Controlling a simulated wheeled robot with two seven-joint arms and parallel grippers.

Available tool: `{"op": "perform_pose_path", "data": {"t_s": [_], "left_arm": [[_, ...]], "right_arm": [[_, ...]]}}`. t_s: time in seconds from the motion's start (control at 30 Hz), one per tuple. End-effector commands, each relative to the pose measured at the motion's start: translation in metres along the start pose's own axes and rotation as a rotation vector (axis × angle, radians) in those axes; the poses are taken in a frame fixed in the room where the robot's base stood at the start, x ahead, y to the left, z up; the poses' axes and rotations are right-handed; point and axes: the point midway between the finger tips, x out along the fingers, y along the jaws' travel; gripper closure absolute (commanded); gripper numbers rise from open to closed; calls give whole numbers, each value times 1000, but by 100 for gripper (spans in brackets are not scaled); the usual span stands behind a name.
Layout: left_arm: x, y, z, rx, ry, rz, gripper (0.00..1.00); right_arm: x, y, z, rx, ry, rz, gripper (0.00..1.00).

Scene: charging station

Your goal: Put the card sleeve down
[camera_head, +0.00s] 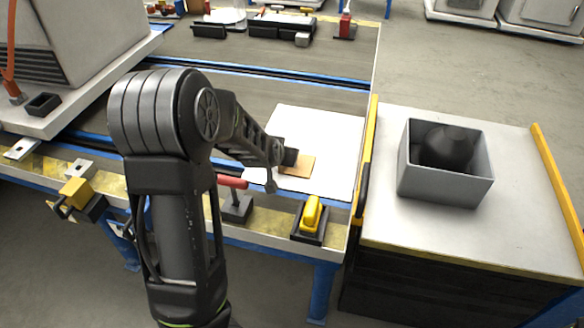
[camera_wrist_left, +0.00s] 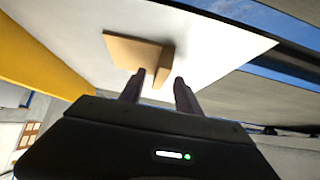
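The tan card sleeve (camera_head: 298,165) is at a white sheet (camera_head: 315,130) on the workbench, partly hidden by my left gripper in the head view. In the left wrist view the sleeve (camera_wrist_left: 132,51) shows as a flat block with a visible thick side, over the white surface. My left gripper (camera_head: 288,157) reaches the sleeve from the left. In the wrist view its two fingers (camera_wrist_left: 160,77) stand apart, with the near end of the sleeve between or just beyond the tips. Clear gaps show beside it. My right gripper is not in view.
A grey open box (camera_head: 445,190) with a dark object inside stands on the side table at right. A yellow-handled item (camera_head: 310,215) and a red-handled clamp (camera_head: 234,195) line the bench's front edge. A large grey machine (camera_head: 85,45) stands at left. The white sheet's right part is clear.

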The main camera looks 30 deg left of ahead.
Motion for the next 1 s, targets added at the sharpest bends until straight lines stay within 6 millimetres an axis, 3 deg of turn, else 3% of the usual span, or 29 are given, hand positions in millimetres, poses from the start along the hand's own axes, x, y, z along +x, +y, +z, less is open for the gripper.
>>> {"op": "perform_pose_path", "data": {"t_s": [0.1,0.7,1.0], "left_arm": [[9,0,0,0,1,0,60],[8,0,-1,0,0,0,61],[8,0,-1,0,0,0,85]], "right_arm": [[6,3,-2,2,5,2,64],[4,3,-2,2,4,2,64],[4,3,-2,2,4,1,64]]}}
